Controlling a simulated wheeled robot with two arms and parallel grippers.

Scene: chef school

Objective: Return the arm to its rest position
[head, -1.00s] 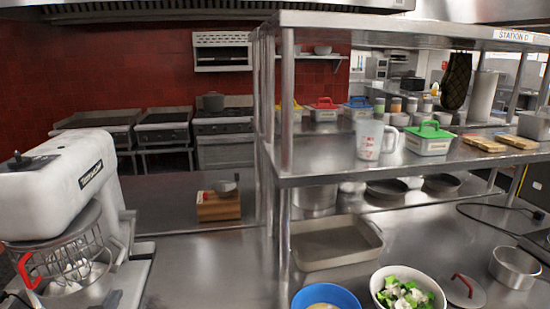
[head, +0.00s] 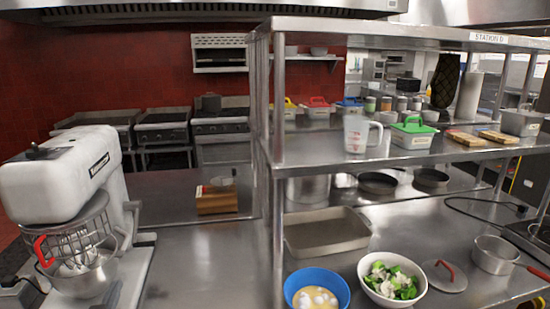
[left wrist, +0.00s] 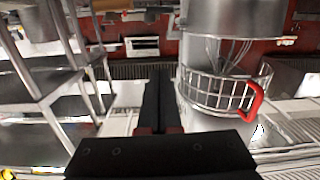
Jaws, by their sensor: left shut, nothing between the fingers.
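My left gripper (left wrist: 158,88) shows in the left wrist view as two dark fingers closed together, with nothing between them. It is in front of the white stand mixer (head: 62,185), whose wire guard and red handle (left wrist: 254,102) are to the right of the fingers in that view. No contact with the mixer shows. In the head view only a dark part at the lower left edge, beside the mixer's bowl, may belong to the left arm. My right gripper cannot be made out.
A steel shelf rack (head: 278,180) stands in the middle. A blue bowl (head: 290,290) with eggs, a white salad bowl (head: 365,283), a baking tray (head: 325,248) and a saucepan (head: 493,262) are on the counter.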

